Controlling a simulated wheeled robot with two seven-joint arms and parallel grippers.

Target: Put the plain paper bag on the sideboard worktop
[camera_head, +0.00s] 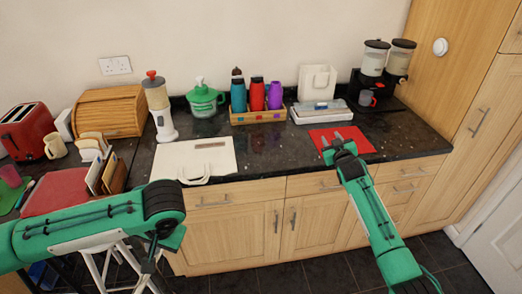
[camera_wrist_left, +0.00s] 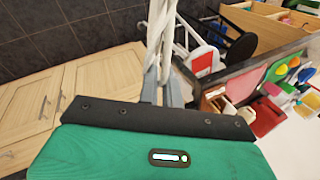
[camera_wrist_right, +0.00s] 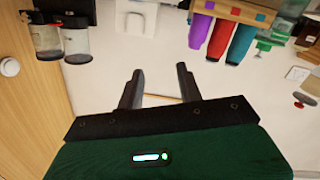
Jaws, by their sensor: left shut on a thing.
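A pale bag (camera_head: 195,158) with a handle and a small brown mark lies flat on the dark sideboard worktop (camera_head: 270,155). Another pale, plain-looking bag (camera_head: 318,82) stands upright at the back; part of it also shows in the right wrist view (camera_wrist_right: 136,18). I cannot tell which is the task's plain bag. My left gripper (camera_head: 150,262) hangs low in front of the cabinets. In the left wrist view its fingers (camera_wrist_left: 162,92) are shut on thin white strips (camera_wrist_left: 160,42); what they belong to is unclear. My right gripper (camera_head: 338,142) is open and empty, over the red mat (camera_head: 352,134).
Bottles in a wooden holder (camera_head: 258,117), a blender (camera_head: 157,100) and a green jug (camera_head: 204,98) stand along the back. A dispenser (camera_head: 374,75) is at the right. A white-legged stand (camera_head: 92,268) is near my left gripper. Bare worktop lies between the flat bag and the mat.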

